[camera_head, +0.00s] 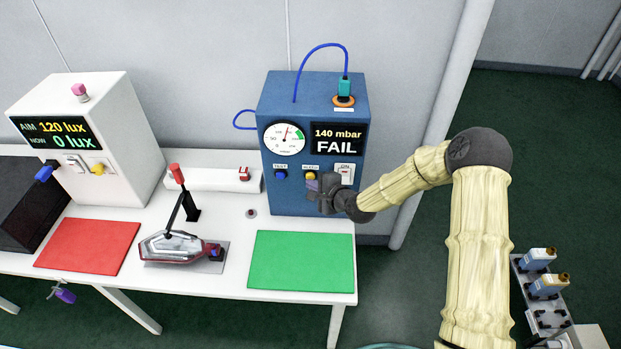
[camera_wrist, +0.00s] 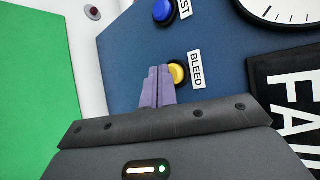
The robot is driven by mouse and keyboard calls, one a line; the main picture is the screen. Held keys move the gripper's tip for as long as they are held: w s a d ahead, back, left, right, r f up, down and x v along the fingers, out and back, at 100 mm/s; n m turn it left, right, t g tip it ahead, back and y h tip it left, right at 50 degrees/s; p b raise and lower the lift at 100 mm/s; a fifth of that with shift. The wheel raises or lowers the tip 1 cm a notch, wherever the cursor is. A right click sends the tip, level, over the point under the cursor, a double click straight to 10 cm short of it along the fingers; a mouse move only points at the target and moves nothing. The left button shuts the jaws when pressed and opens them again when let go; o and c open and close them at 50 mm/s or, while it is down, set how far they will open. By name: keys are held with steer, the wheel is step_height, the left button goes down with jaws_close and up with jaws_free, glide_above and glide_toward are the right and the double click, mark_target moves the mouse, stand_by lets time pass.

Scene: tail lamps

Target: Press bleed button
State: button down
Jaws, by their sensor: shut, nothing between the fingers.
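The yellow bleed button (camera_head: 311,175) is on the front of the blue test box (camera_head: 310,100), between the blue test button (camera_head: 281,174) and a white ON switch (camera_head: 346,172). In the wrist view the bleed button (camera_wrist: 178,73) sits beside its BLEED label (camera_wrist: 195,70). My gripper (camera_head: 313,187) is in front of the box, just below the bleed button. In the wrist view its purple fingers (camera_wrist: 158,72) are together and empty, and their tips overlap the button's edge. I cannot tell whether they touch it. The box's display (camera_head: 338,138) reads 140 mbar FAIL.
A green mat (camera_head: 302,261) and a red mat (camera_head: 87,246) lie on the white table. Between them a tail lamp (camera_head: 180,248) sits in a fixture with a red-handled clamp (camera_head: 176,175). A white light tester (camera_head: 88,120) stands at left. A blue hose (camera_head: 320,47) arches over the box.

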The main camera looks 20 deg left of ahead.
steer(key=shift+w+a, duration=0.1)
steer(key=shift+w, duration=0.35)
stand_by(0.6)
steer(key=shift+s+d, duration=0.2)
steer(key=shift+s, duration=0.65)
steer(key=shift+s, duration=0.1)
steer(key=s, duration=0.2)
steer(key=s+d, duration=0.1)
steer(key=s, duration=0.1)
steer(key=shift+s+d, duration=0.1)
steer(key=shift+s, duration=0.25)
steer(key=c, duration=2.2)
jaws_free()
